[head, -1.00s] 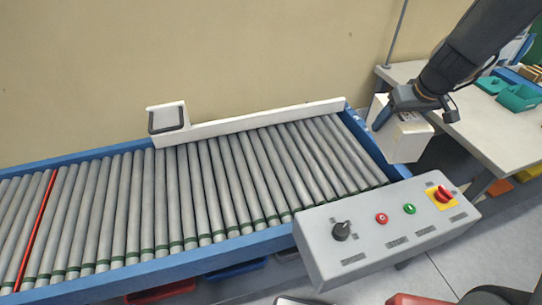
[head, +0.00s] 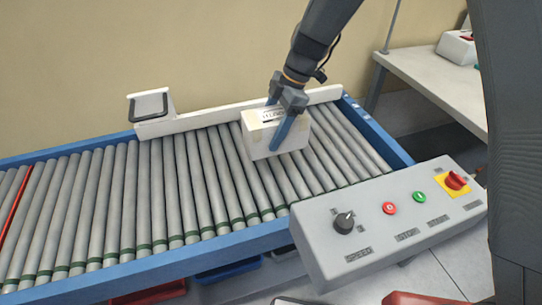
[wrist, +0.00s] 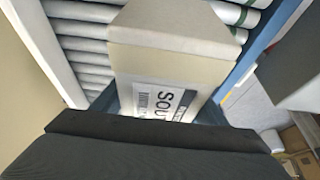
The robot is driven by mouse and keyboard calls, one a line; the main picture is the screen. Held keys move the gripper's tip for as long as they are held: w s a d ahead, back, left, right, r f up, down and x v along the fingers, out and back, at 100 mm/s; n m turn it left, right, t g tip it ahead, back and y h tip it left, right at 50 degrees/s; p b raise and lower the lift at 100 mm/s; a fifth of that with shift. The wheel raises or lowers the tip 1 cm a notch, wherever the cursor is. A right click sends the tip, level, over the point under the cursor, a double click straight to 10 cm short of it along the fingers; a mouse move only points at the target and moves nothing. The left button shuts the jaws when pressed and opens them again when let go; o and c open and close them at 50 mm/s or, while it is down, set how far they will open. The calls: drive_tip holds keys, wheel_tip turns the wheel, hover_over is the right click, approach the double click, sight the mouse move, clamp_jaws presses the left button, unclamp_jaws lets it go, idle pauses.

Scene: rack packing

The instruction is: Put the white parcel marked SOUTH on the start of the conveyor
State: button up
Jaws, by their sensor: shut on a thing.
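The white parcel (head: 262,140) is in my gripper (head: 280,135), at the right end of the conveyor (head: 200,185) in the head view. One blue finger crosses its near face. In the wrist view the parcel (wrist: 170,55) fills the middle, with a label (wrist: 165,100) whose letters begin "SOU"; the rest is hidden. My gripper is shut on it. The parcel is over the rollers, close to the white side guide; I cannot tell whether its underside touches them.
A grey control box (head: 390,215) with a knob and buttons stands at the near right of the conveyor. A white guide rail (head: 215,118) runs along the wall side. A grey table (head: 430,75) is at the back right. The rollers to the left are clear.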

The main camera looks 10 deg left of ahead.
sight(271, 153)
wheel_tip(271, 153, down, 9)
drive_tip(key=p, duration=0.2)
idle(0.4)
drive_tip(key=shift+f, duration=0.15)
drive_tip(key=o, duration=1.5)
drive_tip(key=b+v, duration=0.2)
drive_tip(key=v, duration=0.9)
drive_tip(key=shift+w+b, duration=0.1)
drive_tip(key=shift+b, duration=0.3)
drive_tip(key=shift+d+r, duration=0.15)
drive_tip(key=shift+r, duration=0.5)
drive_tip(key=shift+r, duration=0.1)
